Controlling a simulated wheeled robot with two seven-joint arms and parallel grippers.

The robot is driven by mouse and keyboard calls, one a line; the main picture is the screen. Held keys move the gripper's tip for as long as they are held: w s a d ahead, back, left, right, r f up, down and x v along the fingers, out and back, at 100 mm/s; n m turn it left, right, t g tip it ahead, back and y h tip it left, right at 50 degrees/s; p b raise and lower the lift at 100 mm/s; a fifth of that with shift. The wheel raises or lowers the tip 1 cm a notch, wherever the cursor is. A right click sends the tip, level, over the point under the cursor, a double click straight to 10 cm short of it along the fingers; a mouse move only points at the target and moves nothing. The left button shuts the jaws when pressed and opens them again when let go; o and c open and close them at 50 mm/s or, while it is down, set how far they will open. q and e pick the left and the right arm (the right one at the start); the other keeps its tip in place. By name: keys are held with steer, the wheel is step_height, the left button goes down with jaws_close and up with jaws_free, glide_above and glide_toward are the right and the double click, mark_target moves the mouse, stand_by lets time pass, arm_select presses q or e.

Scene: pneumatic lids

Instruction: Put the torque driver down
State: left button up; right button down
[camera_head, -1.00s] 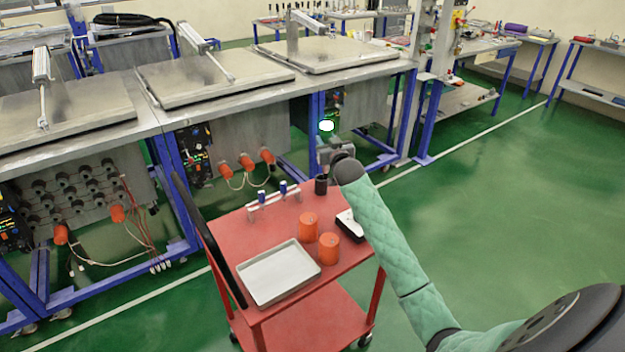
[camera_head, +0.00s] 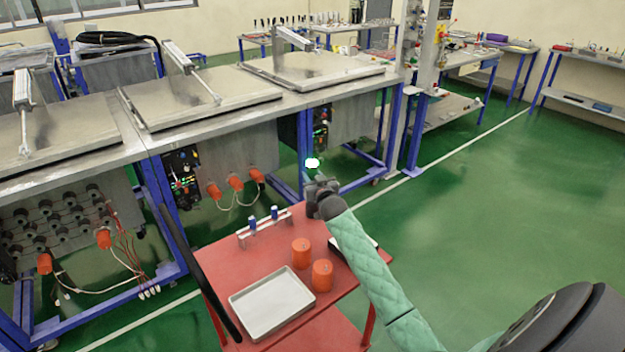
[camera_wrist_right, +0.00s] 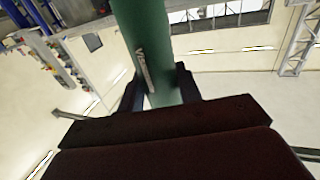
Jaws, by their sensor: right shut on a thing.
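My right gripper (camera_head: 318,190) is above the far right corner of the red cart (camera_head: 213,262). In the right wrist view, its two dark fingers are closed on a green cylindrical body with pale lettering, the torque driver (camera_wrist_right: 150,45). The driver's ends are outside that view. In the head view the driver is small and mostly unclear at the gripper; a bright white spot shows just above it. The gripper covers the corner where a black cup stood earlier. I cannot tell whether the driver touches anything. My left gripper is out of view.
On the cart are a pale tray (camera_head: 240,312), two orange cylinders (camera_head: 301,254) (camera_head: 321,276), a small rack (camera_head: 250,236) with blue-topped pieces, and a black-and-white box partly behind my arm. A workbench with metal lids (camera_head: 200,95) stands behind. Green floor is open to the right.

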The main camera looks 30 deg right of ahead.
steer(key=shift+f, duration=0.75)
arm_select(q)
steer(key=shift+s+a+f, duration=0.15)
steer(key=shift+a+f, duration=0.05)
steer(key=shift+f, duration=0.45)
arm_select(e)
steer(key=c, duration=1.4)
jaws_free()
steer(key=shift+f, duration=0.1)
steer(key=o, duration=0.4)
steer(key=shift+a, duration=0.1)
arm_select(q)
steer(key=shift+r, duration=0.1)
arm_select(e)
steer(key=shift+o, duration=0.2)
